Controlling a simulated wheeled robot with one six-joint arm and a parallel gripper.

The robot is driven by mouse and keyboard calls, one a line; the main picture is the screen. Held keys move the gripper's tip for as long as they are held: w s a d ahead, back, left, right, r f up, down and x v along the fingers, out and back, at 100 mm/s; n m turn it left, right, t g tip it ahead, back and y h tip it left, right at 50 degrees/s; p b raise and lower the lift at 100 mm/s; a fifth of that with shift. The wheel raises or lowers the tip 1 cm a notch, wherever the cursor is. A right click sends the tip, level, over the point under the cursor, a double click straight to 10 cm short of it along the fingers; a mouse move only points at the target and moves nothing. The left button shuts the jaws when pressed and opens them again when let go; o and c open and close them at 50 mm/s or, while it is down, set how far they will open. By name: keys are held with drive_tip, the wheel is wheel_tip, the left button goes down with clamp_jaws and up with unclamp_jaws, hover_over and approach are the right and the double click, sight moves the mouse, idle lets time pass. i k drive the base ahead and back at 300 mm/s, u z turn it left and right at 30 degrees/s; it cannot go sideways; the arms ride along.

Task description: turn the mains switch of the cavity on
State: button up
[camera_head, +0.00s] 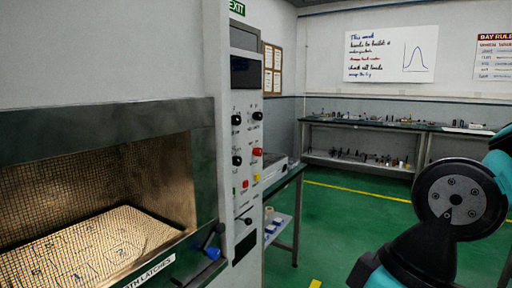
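The cavity (208,160) is the large metal box at left, with a dark frame and lit mesh inside. The panel carries black knobs (236,119), a large red knob (257,152), a small red part (245,184) and a yellow part (256,178). I cannot tell which is the mains switch or how it is set, as the labels are too small to read. My gripper is not in view. Only my teal and black arm links show at right, well apart from the panel.
A blue-ended latch handle (212,252) sticks out at the cavity's lower right corner. A side table (284,184) with a lower shelf stands just behind the panel. A long bench (372,126) with small parts lines the back wall. Green floor (335,225) between is clear.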

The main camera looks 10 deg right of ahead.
sight(258, 151)
drive_tip(key=z, duration=0.65)
drive_tip(key=k, duration=0.75)
drive_tip(key=u, duration=0.85)
drive_tip(key=i, duration=0.5)
drive_tip(key=z, duration=0.4)
drive_tip(key=k, duration=0.5)
drive_tip(key=z, duration=1.15)
drive_tip(key=i, duration=1.25)
drive_tip(key=u, duration=0.75)
drive_tip(key=i, duration=0.65)
drive_tip(key=u, duration=0.75)
